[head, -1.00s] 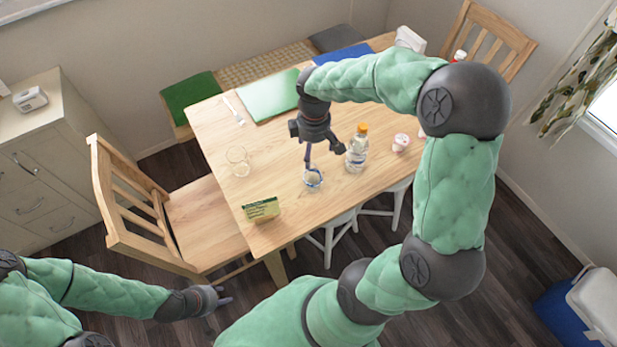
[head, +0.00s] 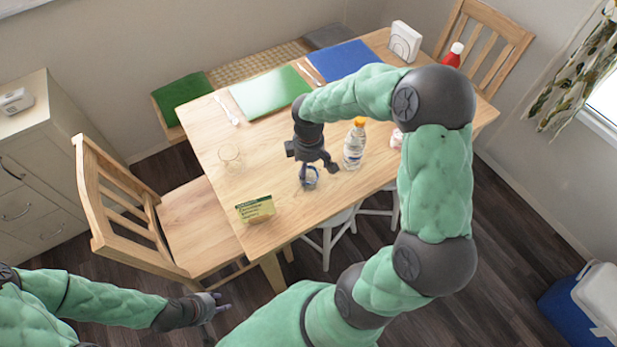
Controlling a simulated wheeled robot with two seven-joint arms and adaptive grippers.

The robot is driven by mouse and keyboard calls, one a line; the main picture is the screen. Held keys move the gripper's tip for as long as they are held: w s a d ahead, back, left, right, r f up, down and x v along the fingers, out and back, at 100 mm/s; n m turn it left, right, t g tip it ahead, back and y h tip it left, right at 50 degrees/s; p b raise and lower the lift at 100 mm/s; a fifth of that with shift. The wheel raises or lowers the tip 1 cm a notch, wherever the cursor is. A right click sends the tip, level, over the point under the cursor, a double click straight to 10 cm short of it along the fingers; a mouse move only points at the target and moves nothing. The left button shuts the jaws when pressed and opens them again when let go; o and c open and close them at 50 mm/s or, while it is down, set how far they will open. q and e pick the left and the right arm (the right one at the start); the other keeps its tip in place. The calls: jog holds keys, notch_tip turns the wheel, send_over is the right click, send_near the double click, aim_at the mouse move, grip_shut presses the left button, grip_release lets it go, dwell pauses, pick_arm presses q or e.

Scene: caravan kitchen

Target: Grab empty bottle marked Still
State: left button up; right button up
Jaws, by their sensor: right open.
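A clear, blue-marked vessel (head: 311,178) stands near the table's front edge, partly hidden by my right gripper; its label cannot be read. My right gripper (head: 318,171) is open right over it, one finger at its left side and the other to its right, with no clear grip. A clear bottle with an orange cap and blue label (head: 353,150) stands upright just right of that gripper; its label text is too small to read. My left gripper (head: 220,302) is low at the left, away from the table; its jaw opening is unclear.
The wooden table (head: 285,215) also holds a glass (head: 230,158), a green-yellow box (head: 255,208), a green mat (head: 270,93), a blue mat (head: 345,59), a napkin holder (head: 404,42) and a red bottle (head: 453,55). A wooden chair (head: 200,225) stands at the left.

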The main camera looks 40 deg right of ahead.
jog(key=shift+f, duration=0.2)
jog(key=c, duration=0.9)
